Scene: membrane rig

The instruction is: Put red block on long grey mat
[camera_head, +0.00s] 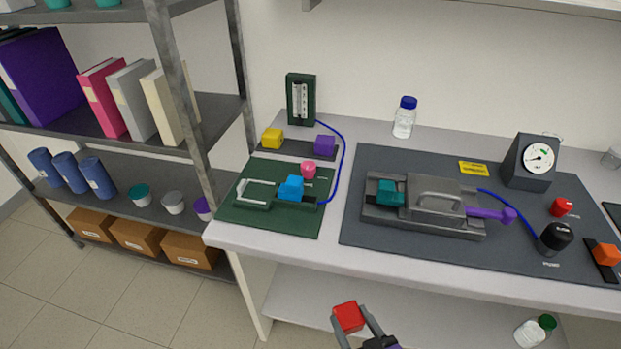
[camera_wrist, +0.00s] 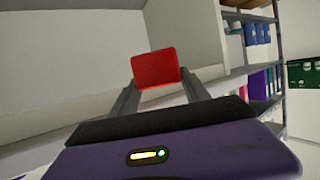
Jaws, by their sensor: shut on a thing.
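The red block (camera_head: 348,317) is held between the fingers of my gripper (camera_head: 352,323), in front of the bench and below its top. In the wrist view the red block (camera_wrist: 156,67) sits between the tips of my gripper (camera_wrist: 159,83). A long, narrow dark grey mat (camera_head: 298,148) lies at the back left of the bench. A yellow block (camera_head: 272,138) stands at its left end and a purple block (camera_head: 325,144) at its right end. The middle of this mat is bare.
A green board (camera_head: 265,215) with a blue block (camera_head: 291,187) and a pink knob lies in front of the mat. A large dark mat (camera_head: 400,160) bears a grey rig (camera_head: 435,200) and a gauge (camera_head: 530,160). A blue tube runs beside the narrow mat. Shelves stand left.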

